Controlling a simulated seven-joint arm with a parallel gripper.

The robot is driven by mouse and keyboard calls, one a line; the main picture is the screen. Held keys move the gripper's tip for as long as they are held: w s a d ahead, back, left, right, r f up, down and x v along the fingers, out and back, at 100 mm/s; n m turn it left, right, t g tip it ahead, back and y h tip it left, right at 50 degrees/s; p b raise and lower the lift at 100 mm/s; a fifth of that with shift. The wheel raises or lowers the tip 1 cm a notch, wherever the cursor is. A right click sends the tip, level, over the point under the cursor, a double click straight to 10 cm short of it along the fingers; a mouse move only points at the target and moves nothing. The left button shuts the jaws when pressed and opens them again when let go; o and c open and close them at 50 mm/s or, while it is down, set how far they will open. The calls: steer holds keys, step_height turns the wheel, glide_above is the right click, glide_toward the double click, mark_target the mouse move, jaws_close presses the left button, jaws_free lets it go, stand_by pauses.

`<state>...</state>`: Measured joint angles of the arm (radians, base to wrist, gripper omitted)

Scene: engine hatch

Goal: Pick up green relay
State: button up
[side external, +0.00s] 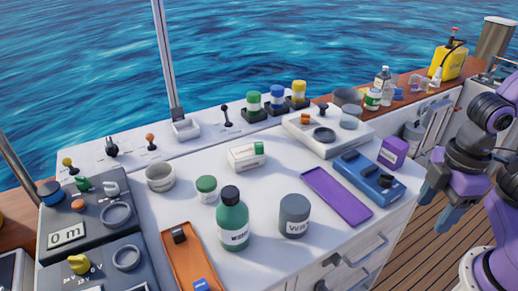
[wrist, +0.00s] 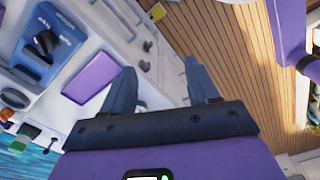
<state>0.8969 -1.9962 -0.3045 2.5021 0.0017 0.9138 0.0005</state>
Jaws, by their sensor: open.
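A small green block (side external: 259,148) sits at the right end of a white box (side external: 244,158) in the middle of the white counter. A green-topped cylinder (side external: 253,99) stands in a dark holder at the counter's back, beside blue and yellow ones. I cannot tell for sure which green thing is the relay. My gripper (side external: 437,207) is open and empty, off the counter's right edge, above the deck and well apart from both. In the wrist view its two fingers (wrist: 161,72) are spread with deck and counter front between them.
A purple tray (side external: 336,196), a blue device (side external: 368,178) and a purple container (side external: 393,152) lie between my gripper and the counter's middle. A green bottle (side external: 232,222), a grey jar (side external: 294,215) and a green-lidded jar (side external: 206,189) stand in front of the white box.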

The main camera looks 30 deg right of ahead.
steer(key=w+a+f+n+t+h, duration=0.1)
steer(key=w+n+t+h, duration=0.15)
steer(key=w, duration=0.35)
steer(key=w+a+n+t+h, duration=0.1)
steer(key=w+a+n, duration=0.15)
steer(key=w, duration=0.35)
steer(key=n+t+h, duration=0.2)
steer(key=n+t, duration=0.6)
steer(key=n, duration=0.6)
glide_toward(259, 145)
steer(key=shift+g, duration=0.25)
steer(key=x, duration=0.4)
steer(key=shift+w+d+f, duration=0.1)
steer(key=shift+d, duration=0.25)
steer(key=shift+a+x, duration=0.1)
steer(key=shift+x, duration=1.45)
steer(key=shift+a+x, duration=0.15)
steer(key=shift+x, duration=1.35)
steer(key=shift+w, duration=0.15)
jaws_close()
steer(key=shift+r+y, duration=0.2)
steer(key=shift+y, duration=0.05)
